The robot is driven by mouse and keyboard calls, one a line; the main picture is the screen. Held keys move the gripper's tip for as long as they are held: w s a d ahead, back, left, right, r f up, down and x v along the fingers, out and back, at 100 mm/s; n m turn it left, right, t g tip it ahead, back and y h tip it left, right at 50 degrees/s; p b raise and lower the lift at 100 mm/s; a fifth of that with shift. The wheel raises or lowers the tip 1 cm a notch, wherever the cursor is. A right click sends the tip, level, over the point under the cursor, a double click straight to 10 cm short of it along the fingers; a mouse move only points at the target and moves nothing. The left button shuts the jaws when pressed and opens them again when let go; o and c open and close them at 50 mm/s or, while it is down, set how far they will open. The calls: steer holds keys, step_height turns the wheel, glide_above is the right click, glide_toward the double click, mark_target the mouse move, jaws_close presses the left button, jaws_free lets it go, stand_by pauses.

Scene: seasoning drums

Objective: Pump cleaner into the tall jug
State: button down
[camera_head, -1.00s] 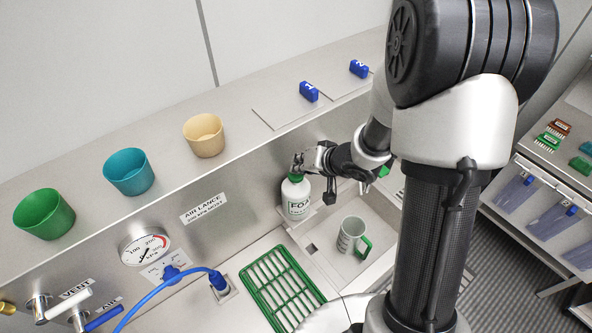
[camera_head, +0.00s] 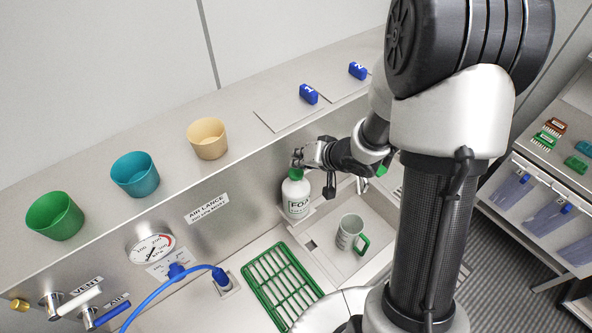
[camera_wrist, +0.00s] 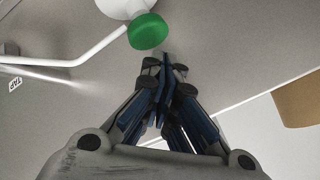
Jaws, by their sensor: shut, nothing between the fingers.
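The white foam bottle (camera_head: 296,198) with a green top stands upright by the back wall. My gripper (camera_head: 297,158) is shut and empty, just above the bottle's top. I cannot tell whether it touches. In the upside-down wrist view, the green cap (camera_wrist: 147,31) and a bit of the white bottle show beyond the closed fingertips (camera_wrist: 158,62). A pale jug (camera_head: 347,234) with a green handle stands upright in the sink area, right of and nearer than the bottle, apart from it. The jug's contents are not clear. My gripper hides part of the bottle's top.
A green rack (camera_head: 279,285) lies left of the jug. A blue hose (camera_head: 165,294) runs at the lower left. Beige (camera_head: 208,138), teal (camera_head: 135,174) and green (camera_head: 55,216) cups stand on the ledge. A tap spout (camera_head: 362,185) is right of the bottle.

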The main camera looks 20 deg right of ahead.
mark_target(299, 170)
steer(key=shift+r+p, duration=2.45)
steer(key=shift+p, duration=0.15)
steer(key=shift+f, duration=0.1)
